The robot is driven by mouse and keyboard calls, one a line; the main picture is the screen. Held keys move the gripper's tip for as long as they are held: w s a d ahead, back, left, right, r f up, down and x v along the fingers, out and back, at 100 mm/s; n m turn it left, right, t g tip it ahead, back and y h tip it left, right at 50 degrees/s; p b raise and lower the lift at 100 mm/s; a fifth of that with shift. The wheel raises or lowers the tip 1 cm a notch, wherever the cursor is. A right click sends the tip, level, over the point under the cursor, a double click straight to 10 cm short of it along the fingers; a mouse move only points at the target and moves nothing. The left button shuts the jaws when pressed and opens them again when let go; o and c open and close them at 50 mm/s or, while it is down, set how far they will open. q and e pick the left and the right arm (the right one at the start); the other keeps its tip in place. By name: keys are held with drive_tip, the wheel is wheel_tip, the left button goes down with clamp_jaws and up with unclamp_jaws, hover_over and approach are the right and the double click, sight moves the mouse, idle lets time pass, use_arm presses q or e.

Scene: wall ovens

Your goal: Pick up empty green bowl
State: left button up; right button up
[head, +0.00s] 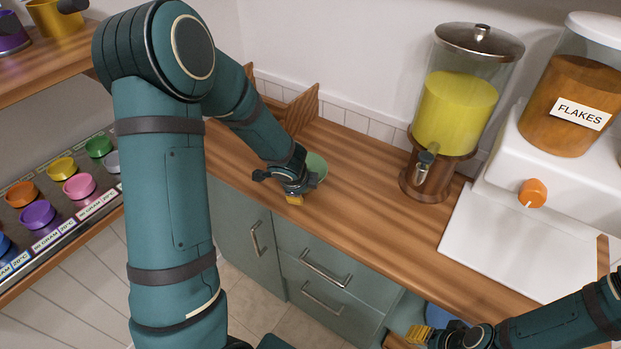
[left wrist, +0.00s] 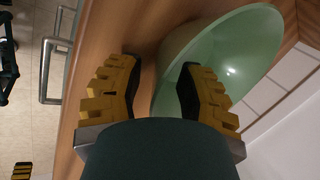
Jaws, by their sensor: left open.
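The green bowl (head: 316,167) sits on the wooden counter near the wall, partly hidden behind my left gripper (head: 293,196). In the left wrist view the bowl (left wrist: 245,50) looks empty and pale green inside. My left gripper (left wrist: 158,88) is open there. One yellow finger overlaps the bowl and the other is off to its left side, over the counter, with the bowl's left wall between them. I cannot tell whether the fingers touch the bowl. My right gripper (head: 424,334) is at the bottom right of the head view, low by the counter front; its jaw opening is unclear.
A yellow juice dispenser (head: 453,105) and a flakes dispenser (head: 565,110) stand to the right. Wooden dividers (head: 300,108) stand behind the bowl. A blue round item (head: 439,315) is by my right gripper. The counter (head: 360,185) between bowl and juice dispenser is clear.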

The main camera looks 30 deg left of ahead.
use_arm(q)
drive_tip(key=shift+a+f, duration=0.15)
drive_tip(key=shift+f, duration=0.15)
clamp_jaws()
drive_tip(key=shift+r, duration=0.1)
